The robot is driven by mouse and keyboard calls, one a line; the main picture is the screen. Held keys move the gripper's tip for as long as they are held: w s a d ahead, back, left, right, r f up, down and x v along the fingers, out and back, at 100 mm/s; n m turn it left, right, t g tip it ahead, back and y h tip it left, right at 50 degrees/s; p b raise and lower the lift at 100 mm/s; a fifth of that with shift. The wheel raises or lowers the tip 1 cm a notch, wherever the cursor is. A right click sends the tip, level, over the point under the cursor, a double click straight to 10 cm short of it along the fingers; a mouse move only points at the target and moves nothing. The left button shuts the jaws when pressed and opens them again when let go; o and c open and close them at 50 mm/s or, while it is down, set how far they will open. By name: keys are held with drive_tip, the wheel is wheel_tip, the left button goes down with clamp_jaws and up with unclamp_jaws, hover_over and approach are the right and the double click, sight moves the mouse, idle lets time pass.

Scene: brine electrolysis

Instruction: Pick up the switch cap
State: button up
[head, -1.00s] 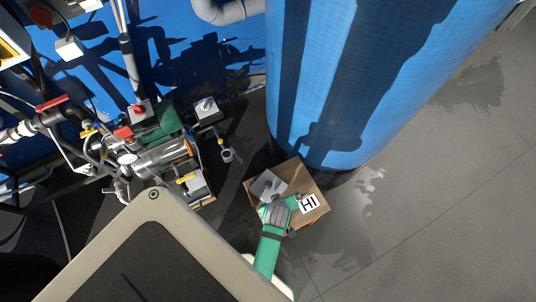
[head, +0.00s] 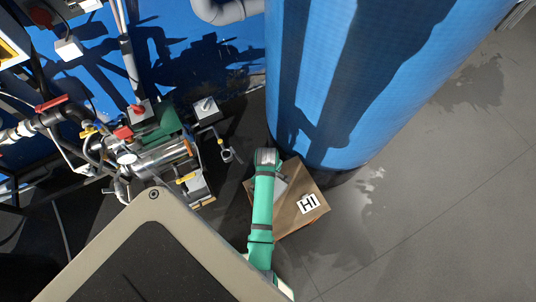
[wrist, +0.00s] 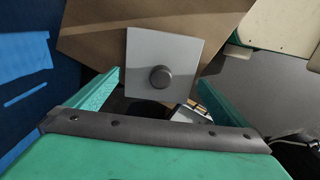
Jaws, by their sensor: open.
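The likely switch cap is a round grey knob (wrist: 161,77) on a pale square plate (wrist: 165,48), seen in the wrist view. The plate also shows in the head view (head: 281,186), partly covered by my arm, on top of a cardboard box (head: 312,188) marked "HI". My gripper (wrist: 158,83) is open in the wrist view. One green finger shows to the left of the knob and one to the right, with clear gaps and no visible contact. In the head view my arm hides the fingers. The height of the fingers over the plate is hard to tell.
A large blue cylindrical tank (head: 390,70) stands right behind the box. Piping and a metal pump unit (head: 160,160) are at the left, with small switch boxes (head: 206,110) nearby. Open grey floor (head: 430,220) lies to the right.

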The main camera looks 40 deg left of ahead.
drive_tip(key=shift+d+f, duration=0.25)
drive_tip(key=shift+f, duration=1.2)
drive_tip(key=shift+d+f, duration=0.2)
drive_tip(key=shift+f, duration=1.25)
drive_tip(key=shift+w, duration=0.1)
drive_tip(key=c, duration=0.8)
drive_tip(key=shift+r, duration=0.1)
drive_tip(key=shift+c, duration=0.2)
